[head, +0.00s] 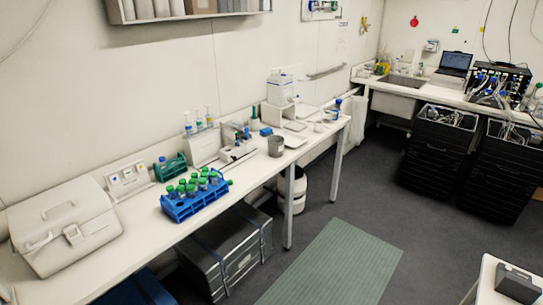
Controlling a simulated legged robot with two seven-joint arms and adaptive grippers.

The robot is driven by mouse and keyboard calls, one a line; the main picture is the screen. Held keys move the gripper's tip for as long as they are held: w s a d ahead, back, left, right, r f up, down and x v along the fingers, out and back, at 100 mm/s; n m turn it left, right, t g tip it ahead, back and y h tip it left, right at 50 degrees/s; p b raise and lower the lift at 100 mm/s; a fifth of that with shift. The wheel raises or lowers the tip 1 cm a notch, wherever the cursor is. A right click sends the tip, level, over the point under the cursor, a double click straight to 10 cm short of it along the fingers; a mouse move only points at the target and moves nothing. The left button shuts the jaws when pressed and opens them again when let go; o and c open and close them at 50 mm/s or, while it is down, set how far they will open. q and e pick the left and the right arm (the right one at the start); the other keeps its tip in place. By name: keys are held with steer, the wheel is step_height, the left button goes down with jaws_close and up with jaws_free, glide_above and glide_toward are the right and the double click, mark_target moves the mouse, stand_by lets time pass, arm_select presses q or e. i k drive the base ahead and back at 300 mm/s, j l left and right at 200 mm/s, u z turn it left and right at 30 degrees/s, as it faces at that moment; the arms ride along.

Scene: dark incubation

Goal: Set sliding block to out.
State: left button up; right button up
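I cannot tell for certain which thing is the sliding block. A white lidded box (65,240) with a handle on its lid stands at the near left end of the long bench, and a small dark-topped block (73,234) sits on its front face. A separate dark grey block (517,283) lies on a white stand (488,290) at the bottom right. Neither of my grippers shows in the head view.
The white bench (150,222) holds a blue rack (195,205) of green-capped tubes, a green rack (170,167) and a metal cup (276,146). A metal case (228,257) and a white bin (293,190) stand below. A green mat (335,265) lies on open floor.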

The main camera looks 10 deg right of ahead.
mark_target(230, 154)
steer(key=z, duration=0.5)
steer(key=i+z, duration=0.2)
steer(key=i, duration=1.3)
